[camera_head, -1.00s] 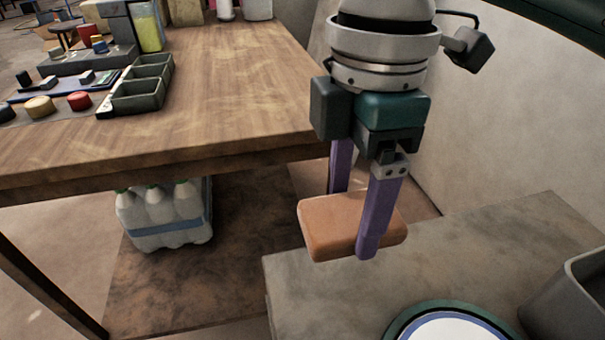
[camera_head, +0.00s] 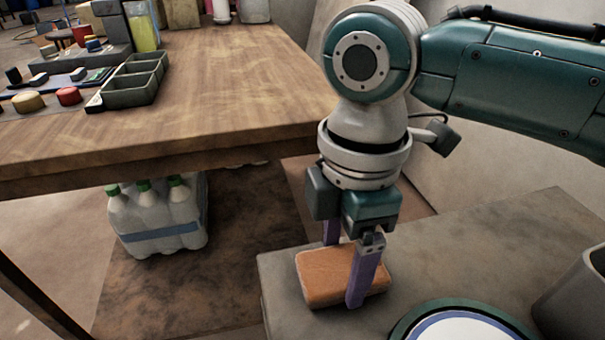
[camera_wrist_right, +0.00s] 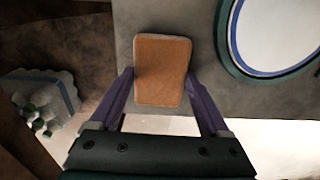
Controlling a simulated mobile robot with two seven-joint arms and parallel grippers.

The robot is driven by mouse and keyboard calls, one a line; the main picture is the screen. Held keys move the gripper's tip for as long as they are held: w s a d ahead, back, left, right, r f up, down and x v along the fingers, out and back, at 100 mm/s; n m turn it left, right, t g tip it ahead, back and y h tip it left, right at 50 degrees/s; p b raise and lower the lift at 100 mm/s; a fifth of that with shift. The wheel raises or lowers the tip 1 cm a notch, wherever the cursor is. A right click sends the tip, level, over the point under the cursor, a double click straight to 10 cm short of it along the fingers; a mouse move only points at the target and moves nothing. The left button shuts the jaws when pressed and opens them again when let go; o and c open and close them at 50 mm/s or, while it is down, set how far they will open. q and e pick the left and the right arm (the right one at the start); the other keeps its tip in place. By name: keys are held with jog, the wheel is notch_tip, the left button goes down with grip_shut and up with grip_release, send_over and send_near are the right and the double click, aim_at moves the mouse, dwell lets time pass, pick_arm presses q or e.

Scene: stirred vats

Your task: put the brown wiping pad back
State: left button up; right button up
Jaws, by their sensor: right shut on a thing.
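The brown wiping pad (camera_head: 328,275) is an orange-brown block with rounded corners. It is at the left end of the grey stone-like surface (camera_head: 470,245) and looks to be at or just above it; I cannot tell whether it touches. My right gripper (camera_head: 345,285) points down with its purple fingers on either side of the pad, shut on it. In the right wrist view the pad (camera_wrist_right: 162,70) sits between the two fingers (camera_wrist_right: 160,95). My left gripper is not in view.
A round white plate with a blue and green rim (camera_head: 400,330) lies close to the right of the pad. A grey bin (camera_head: 575,300) stands further right. A wooden table (camera_head: 220,90) with a divided tray (camera_head: 135,82) is at left. Bottles in a pack (camera_head: 155,220) stand below it.

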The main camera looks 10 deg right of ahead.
aim_at(344, 264)
jog(key=o, duration=1.3)
notch_tip(344, 264, up, 12)
jog(key=p, duration=0.4)
jog(key=shift+r, duration=0.15)
jog(key=shift+w+d, duration=0.1)
